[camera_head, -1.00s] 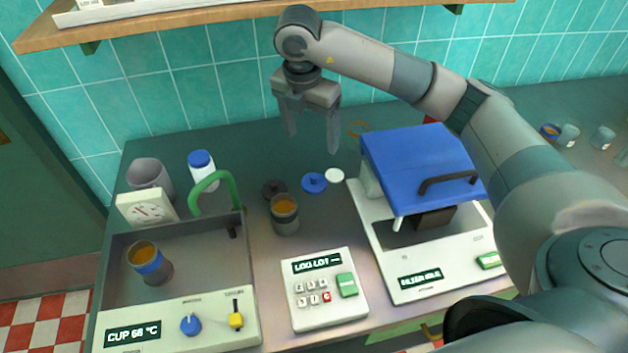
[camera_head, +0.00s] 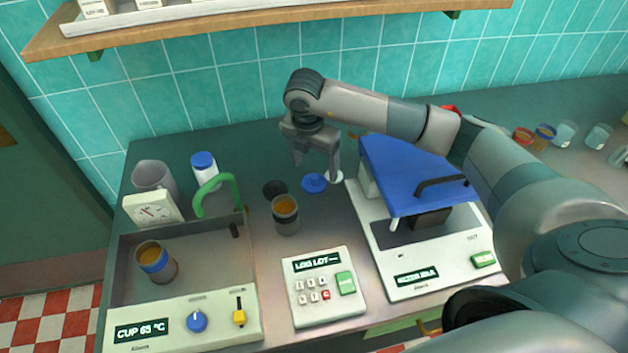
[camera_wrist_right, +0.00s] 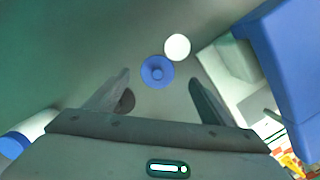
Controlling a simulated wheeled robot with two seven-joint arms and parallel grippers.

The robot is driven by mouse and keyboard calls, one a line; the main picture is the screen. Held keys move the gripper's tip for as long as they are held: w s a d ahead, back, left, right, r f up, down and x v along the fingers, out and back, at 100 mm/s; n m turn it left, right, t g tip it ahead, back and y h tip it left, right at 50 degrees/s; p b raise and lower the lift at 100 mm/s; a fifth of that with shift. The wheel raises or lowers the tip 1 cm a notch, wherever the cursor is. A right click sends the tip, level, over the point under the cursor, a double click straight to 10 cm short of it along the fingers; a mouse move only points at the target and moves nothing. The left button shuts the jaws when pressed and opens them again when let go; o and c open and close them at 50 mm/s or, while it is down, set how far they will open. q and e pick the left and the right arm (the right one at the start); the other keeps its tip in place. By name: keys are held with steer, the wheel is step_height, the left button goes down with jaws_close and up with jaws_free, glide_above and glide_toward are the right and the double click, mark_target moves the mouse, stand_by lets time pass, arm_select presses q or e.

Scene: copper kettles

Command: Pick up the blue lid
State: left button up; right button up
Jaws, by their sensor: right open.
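The blue lid (camera_head: 314,183) is a small round disc with a raised knob, lying flat on the dark counter. In the right wrist view the blue lid (camera_wrist_right: 157,71) lies ahead of the fingertips, roughly centred between them. My right gripper (camera_head: 316,172) is open and empty above the lid; its fingers also show in the right wrist view (camera_wrist_right: 160,90). A white lid (camera_head: 336,177) lies just right of the blue one, and a dark lid (camera_head: 275,189) lies to its left. My left gripper is not in view.
A grey cup with orange contents (camera_head: 285,215) stands in front of the lids. A machine with a blue hood (camera_head: 410,172) is close on the right. A white bottle with a blue cap (camera_head: 205,167) and a green handle (camera_head: 216,190) are to the left.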

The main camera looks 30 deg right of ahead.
mark_target(314, 178)
steer(key=shift+a+f+p, duration=0.1)
steer(key=shift+f+p, duration=0.35)
steer(key=shift+p, duration=0.2)
step_height(314, 178, down, 3)
steer(key=shift+w+p, duration=0.1)
steer(key=shift+p, duration=0.75)
steer(key=shift+w+f, duration=0.1)
steer(key=shift+f, duration=0.55)
steer(key=c, duration=1.1)
